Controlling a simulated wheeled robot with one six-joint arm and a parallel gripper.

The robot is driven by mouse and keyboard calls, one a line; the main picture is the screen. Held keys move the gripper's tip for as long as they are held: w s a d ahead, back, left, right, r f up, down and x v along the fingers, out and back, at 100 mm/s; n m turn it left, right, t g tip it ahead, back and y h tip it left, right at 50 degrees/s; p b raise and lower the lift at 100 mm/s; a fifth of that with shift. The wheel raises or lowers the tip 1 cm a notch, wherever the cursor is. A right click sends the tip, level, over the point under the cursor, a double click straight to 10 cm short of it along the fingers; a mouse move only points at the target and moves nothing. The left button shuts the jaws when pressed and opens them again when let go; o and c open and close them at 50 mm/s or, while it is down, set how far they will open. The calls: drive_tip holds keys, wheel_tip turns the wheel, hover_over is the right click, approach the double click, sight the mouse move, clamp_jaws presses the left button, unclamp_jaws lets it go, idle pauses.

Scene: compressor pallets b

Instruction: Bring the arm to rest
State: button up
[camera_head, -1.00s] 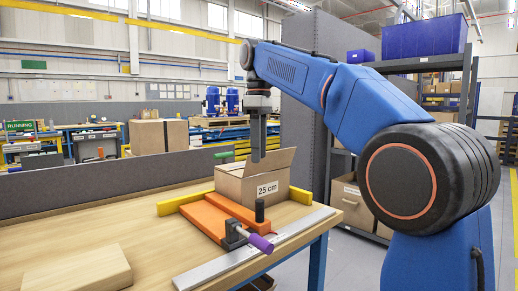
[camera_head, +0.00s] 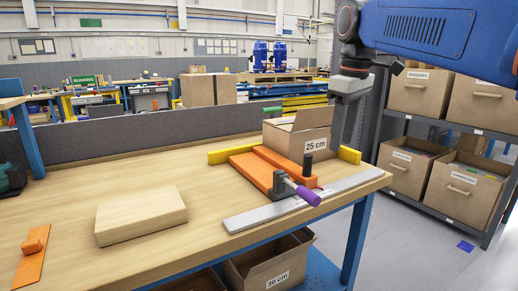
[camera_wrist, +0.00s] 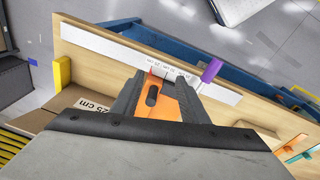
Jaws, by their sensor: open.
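My gripper (camera_head: 340,142) hangs at the right in the head view, pointing down beside the right end of the open cardboard box marked 25 cm (camera_head: 290,142). In the wrist view my gripper (camera_wrist: 158,92) shows two fingers apart, with nothing between them; the orange clamp plate lies beyond. My blue arm reaches in from the upper right. The box stands on the wooden workbench (camera_head: 150,165), and part of it shows in the wrist view (camera_wrist: 50,117). I cannot tell whether the gripper touches it.
An orange clamp plate (camera_head: 247,172) with a purple handle (camera_head: 307,193), yellow bars and a steel ruler (camera_head: 260,214) lie near the box. A wooden block (camera_head: 140,214) lies at left. A shelf of cardboard bins (camera_head: 420,92) stands at right, with grey floor before it.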

drive_tip(key=s+d+f+m+t, duration=0.1)
drive_tip(key=s+d+f+m, duration=0.1)
drive_tip(key=s+f, duration=0.5)
drive_tip(key=s+d+f+m+t, duration=0.1)
drive_tip(key=s+d+f+m, duration=0.2)
drive_tip(key=s+f, duration=0.5)
drive_tip(key=s+d+f+m+t, duration=0.1)
drive_tip(key=s+d+f+m, duration=0.2)
drive_tip(key=s+f, duration=0.5)
wheel_tip(320, 180, down, 6)
drive_tip(key=shift+f+m, duration=0.2)
drive_tip(key=shift+m, duration=0.1)
idle(0.9)
